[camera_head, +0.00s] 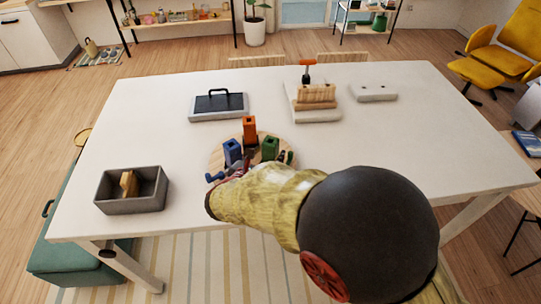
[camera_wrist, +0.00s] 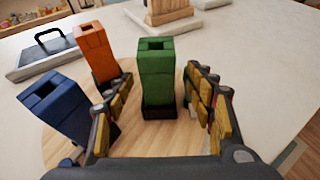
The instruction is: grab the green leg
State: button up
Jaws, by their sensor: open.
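The green leg (camera_wrist: 156,72) stands upright on a round wooden board, with a square hole in its top and a dark base. It also shows in the head view (camera_head: 270,149), partly behind my arm. In the wrist view my gripper (camera_wrist: 163,95) is open, with one finger on each side of the green leg and a gap on both sides. In the head view most of my gripper is hidden by my arm. An orange leg (camera_wrist: 97,50) and a blue leg (camera_wrist: 55,102) stand to the left, near the left finger.
The round wooden board (camera_head: 217,159) rests on a white table (camera_head: 420,130). A grey bin (camera_head: 130,205) with a wooden piece stands at left. A dark-topped tray (camera_head: 218,105) and a wooden block (camera_head: 316,95) on a pale base stand behind. The table's right side is clear.

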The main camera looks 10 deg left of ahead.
aim_at(268, 153)
jog(key=x, duration=0.3)
jog(key=shift+w+a+b, duration=0.1)
jog(key=shift+w+b, duration=0.3)
jog(key=c, duration=0.3)
jog(key=c, duration=1.1)
grip_shut()
